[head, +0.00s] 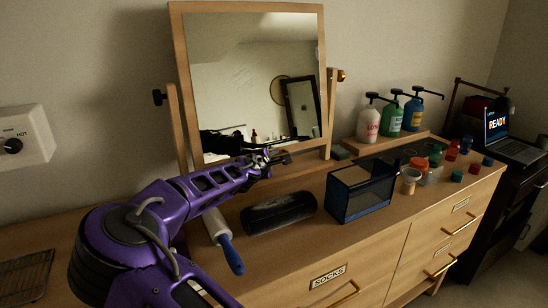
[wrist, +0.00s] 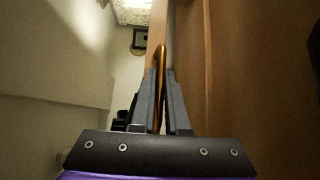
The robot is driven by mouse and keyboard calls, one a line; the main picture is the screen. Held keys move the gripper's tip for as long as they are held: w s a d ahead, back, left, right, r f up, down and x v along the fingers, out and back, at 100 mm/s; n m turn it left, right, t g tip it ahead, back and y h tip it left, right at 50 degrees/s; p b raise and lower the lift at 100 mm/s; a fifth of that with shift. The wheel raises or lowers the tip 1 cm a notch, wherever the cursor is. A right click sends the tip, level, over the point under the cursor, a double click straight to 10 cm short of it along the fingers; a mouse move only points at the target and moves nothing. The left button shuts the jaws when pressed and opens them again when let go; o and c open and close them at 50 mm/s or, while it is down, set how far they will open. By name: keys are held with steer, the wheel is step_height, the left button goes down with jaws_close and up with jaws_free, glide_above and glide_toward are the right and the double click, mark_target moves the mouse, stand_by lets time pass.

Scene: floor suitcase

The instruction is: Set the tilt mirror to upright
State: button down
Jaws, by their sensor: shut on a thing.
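The tilt mirror (head: 255,85) has a light wood frame and hangs between two wooden posts, with a dark knob (head: 159,97) at the left pivot. It stands close to vertical, but I cannot tell its exact tilt. My gripper (head: 283,157) is at the mirror's lower edge in the head view, with the arm reaching in from the lower left. In the wrist view, my gripper's fingers (wrist: 164,105) are closed around a thin brass-coloured loop (wrist: 161,62) beside the wooden frame (wrist: 200,65). The loop is hidden behind my gripper in the head view.
A black case (head: 278,212), a dark clear-sided box (head: 360,190) and a blue-handled roller (head: 225,240) lie on the dresser (head: 300,255) near my arm. Pump bottles (head: 391,118), several small jars and a laptop (head: 510,135) are to the right.

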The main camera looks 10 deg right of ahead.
steer(key=shift+m+t, duration=0.3)
steer(key=shift+t, duration=0.1)
steer(key=shift+w+a+f+b, duration=0.15)
steer(key=shift+w+a+f, duration=0.05)
steer(key=shift+w, duration=0.4)
steer(key=shift+w+a+f+b, duration=0.15)
steer(key=shift+w+a+b, duration=0.05)
steer(key=shift+w, duration=0.45)
steer(key=shift+w+a+f+b, duration=0.15)
steer(key=shift+w+a+f, duration=0.05)
steer(key=shift+w, duration=0.4)
steer(key=c, duration=0.9)
jaws_free()
steer(key=p+v, duration=0.1)
steer(key=v, duration=1.6)
steer(key=shift+s+a, duration=0.15)
steer(key=shift+s, duration=0.1)
